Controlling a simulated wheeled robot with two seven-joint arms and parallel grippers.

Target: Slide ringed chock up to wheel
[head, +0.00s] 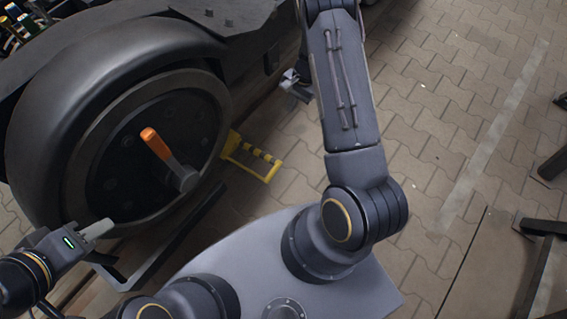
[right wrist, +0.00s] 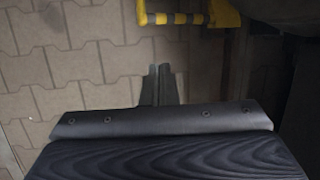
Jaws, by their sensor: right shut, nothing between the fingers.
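The large dark wheel (head: 60,115) stands at the left of the head view, with an orange-handled part on its hub. The yellow chock (head: 273,172), with a black-and-yellow striped bar, lies on the paving just right of the wheel's lower edge. I cannot tell whether it touches the wheel. The chock also shows at the top edge of the right wrist view (right wrist: 228,14), partly cut off. My right gripper (head: 292,80) is shut and empty, above the paving beyond the chock; its fingertips (right wrist: 160,71) point toward the chock. My left gripper (head: 98,229) is in front of the wheel, away from the chock.
A dark rail (head: 172,240) runs along the ground below the wheel. The dark bogie frame (head: 225,15) extends above and right of the wheel. Brick paving (head: 440,100) to the right is mostly clear, with dark metal legs (head: 545,225) at the far right.

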